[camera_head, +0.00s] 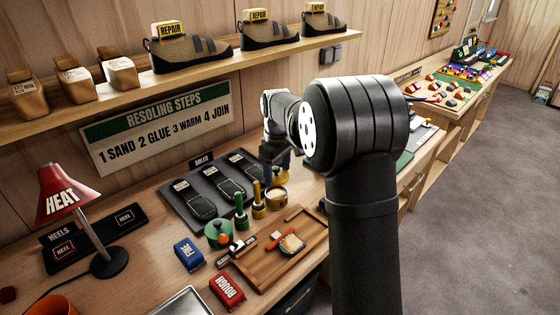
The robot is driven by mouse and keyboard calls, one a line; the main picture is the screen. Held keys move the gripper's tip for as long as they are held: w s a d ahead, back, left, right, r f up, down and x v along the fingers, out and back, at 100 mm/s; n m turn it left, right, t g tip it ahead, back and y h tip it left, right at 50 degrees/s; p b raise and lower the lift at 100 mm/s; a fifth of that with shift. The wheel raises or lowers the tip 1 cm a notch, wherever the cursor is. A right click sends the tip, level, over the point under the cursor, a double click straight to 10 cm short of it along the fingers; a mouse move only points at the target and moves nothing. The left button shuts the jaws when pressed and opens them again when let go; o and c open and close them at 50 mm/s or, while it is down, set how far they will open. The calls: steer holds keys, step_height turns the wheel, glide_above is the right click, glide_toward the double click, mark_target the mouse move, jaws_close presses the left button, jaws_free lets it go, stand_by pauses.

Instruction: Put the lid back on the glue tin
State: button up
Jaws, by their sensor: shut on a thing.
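My gripper (275,170) is at the back of the bench, small and partly hidden by my own arm. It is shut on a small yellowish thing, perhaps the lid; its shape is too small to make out. Just below it stands a small round tin (277,200) with a pale top. I cannot tell whether the held thing touches this tin. A green round container (217,234) with an orange patch stands to the left, near a small dark label (238,248). I cannot tell for certain which of the two is the glue tin.
A green bottle (240,213) and a yellow bottle (258,203) stand close left of the pale-topped tin. A wooden tray (262,272) with a brush lies in front. Black soles on a dark board (190,215) lie behind. A red heat lamp (68,195) stands far left.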

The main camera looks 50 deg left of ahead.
steer(key=shift+f, duration=2.7)
steer(key=shift+f, duration=0.15)
steer(key=o, duration=1)
steer(key=shift+o, duration=0.7)
steer(key=shift+r, duration=3.5)
jaws_close()
